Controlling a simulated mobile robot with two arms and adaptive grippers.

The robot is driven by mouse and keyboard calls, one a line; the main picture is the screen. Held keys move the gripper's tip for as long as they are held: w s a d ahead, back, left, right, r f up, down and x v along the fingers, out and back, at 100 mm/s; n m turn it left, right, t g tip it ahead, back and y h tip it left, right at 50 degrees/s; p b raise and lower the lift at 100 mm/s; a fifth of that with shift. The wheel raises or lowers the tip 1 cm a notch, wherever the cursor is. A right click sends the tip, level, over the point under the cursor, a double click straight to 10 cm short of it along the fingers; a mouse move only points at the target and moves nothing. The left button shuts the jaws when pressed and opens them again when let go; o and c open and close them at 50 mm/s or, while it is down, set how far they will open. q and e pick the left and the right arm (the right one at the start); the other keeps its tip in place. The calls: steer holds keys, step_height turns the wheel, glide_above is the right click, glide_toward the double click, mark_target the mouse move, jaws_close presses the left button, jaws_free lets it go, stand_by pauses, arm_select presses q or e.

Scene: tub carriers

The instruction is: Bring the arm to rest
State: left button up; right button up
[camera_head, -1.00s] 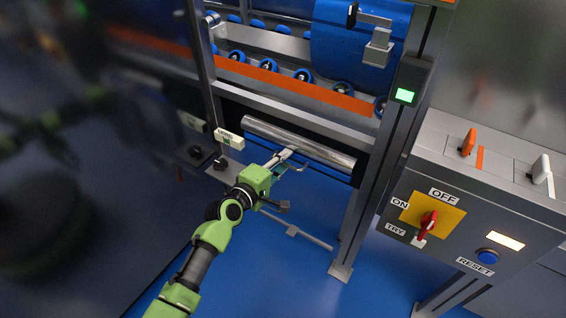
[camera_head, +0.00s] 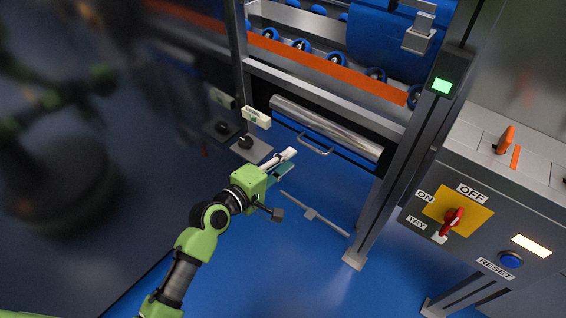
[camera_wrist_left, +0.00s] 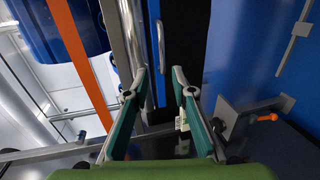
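My left arm (camera_head: 205,236) comes in from below in the head view, reaching up and right. My left gripper (camera_head: 289,161) is just in front of and below a thin metal handle (camera_head: 316,146), apart from it. In the left wrist view the two fingers of the left gripper (camera_wrist_left: 160,78) are spread with nothing between them, and the handle (camera_wrist_left: 160,45) is beyond the tips. My right gripper is in neither view.
A metal roller (camera_head: 325,128) lies behind the handle. A grey post (camera_head: 400,165) and a control cabinet (camera_head: 500,215) with a red switch (camera_head: 452,219) stand to the right. Blue floor (camera_head: 265,270) below the gripper is mostly clear.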

arm_select(q)
steer(key=shift+s+a+r, duration=0.15)
steer(key=shift+s+a, duration=0.15)
steer(key=shift+s, duration=0.15)
